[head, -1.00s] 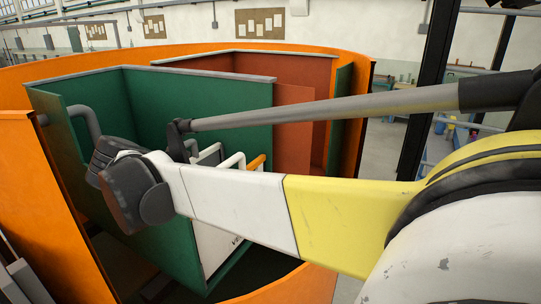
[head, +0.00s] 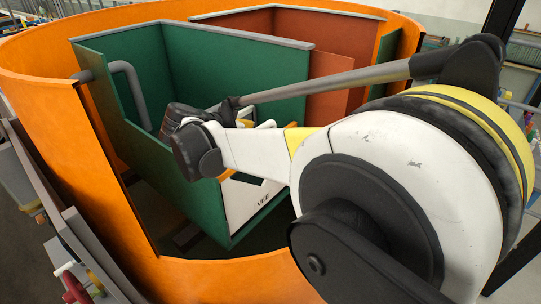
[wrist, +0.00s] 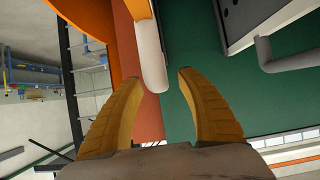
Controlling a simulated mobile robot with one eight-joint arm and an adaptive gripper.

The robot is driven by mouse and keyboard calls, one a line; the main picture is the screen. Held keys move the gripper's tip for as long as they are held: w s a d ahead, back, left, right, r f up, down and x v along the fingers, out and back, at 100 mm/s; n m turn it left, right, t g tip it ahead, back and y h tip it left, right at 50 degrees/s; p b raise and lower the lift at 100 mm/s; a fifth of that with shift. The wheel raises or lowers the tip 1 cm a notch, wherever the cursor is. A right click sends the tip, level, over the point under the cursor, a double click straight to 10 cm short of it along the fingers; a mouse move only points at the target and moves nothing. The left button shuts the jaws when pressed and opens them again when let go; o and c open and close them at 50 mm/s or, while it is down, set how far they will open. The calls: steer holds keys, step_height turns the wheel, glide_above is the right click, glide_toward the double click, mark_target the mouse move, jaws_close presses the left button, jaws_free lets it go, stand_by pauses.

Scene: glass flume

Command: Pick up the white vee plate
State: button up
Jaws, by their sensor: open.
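In the head view the gripper is mostly hidden behind my arm.
A curved orange wall (head: 52,100) surrounds the green box (head: 215,75) and a red-brown panel (head: 328,85). A grey bent pipe (head: 133,85) enters the green box at left. A grey ledge (head: 95,250) runs outside at left.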

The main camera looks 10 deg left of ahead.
steer(key=shift+x, duration=0.8)
steer(key=shift+s+a+r, duration=0.1)
steer(key=shift+s, duration=0.1)
steer(key=c, duration=0.4)
jaws_close()
steer(key=shift+r, duration=0.1)
